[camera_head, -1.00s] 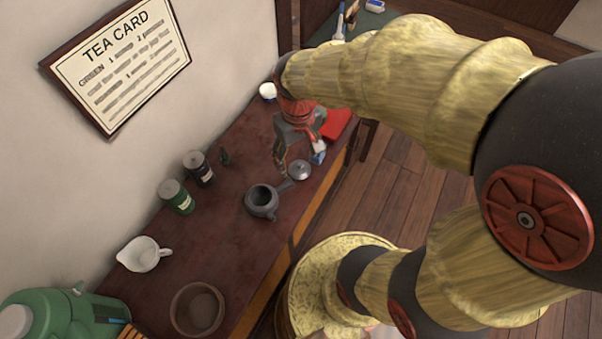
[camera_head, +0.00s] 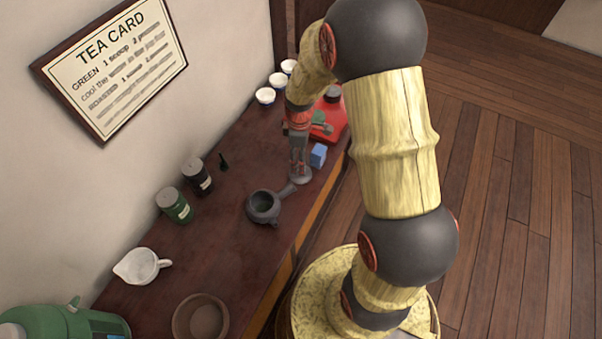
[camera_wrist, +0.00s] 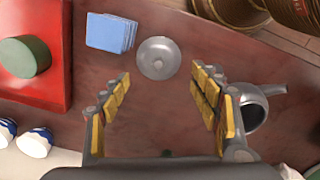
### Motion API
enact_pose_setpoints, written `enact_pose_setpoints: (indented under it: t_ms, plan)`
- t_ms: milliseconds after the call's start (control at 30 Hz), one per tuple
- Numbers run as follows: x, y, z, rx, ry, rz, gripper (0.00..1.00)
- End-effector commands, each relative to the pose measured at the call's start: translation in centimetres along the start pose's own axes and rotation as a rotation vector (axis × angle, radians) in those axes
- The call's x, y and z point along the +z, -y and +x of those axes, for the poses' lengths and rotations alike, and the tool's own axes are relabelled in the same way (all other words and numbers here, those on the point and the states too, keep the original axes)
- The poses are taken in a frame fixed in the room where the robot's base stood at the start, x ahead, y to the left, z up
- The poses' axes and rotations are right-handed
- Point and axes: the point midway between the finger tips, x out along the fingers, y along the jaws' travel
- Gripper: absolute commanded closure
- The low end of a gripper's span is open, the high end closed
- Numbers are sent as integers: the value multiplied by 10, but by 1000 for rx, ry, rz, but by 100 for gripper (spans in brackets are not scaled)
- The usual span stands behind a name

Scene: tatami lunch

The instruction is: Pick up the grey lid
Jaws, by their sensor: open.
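The grey lid (camera_head: 300,175), round with a small knob, lies on the dark red-brown table beside the teapot. In the wrist view the lid (camera_wrist: 158,58) sits ahead of the fingers, centred between their lines and clear of them. My gripper (camera_wrist: 160,85) is open and empty, its yellow-padded fingers spread wide. In the head view my gripper (camera_head: 298,170) points down over the lid and partly hides it. The dark grey teapot (camera_head: 262,207) stands open, its side handle reaching toward the lid. It also shows at the right of the wrist view (camera_wrist: 252,112).
A blue block-like stack (camera_head: 318,155) lies close to the lid. A red tray (camera_head: 335,125) holds a green-topped round thing (camera_wrist: 22,57). White cups (camera_head: 265,96) stand near the wall. Two canisters (camera_head: 174,206), a white pitcher (camera_head: 140,265) and a brown bowl (camera_head: 201,318) occupy the near table.

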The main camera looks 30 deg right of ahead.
Motion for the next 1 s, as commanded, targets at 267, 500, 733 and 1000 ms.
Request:
enact_pose_setpoints:
  t_ms: [267, 500, 733, 1000]
  plan:
    - [1, 1, 27, -3, 1, -3, 37]
    - [4, -2, 55, -3, 2, -2, 37]
    - [4, -3, 77, -2, 1, -2, 37]
    - [3, -3, 76, -1, 1, -2, 42]
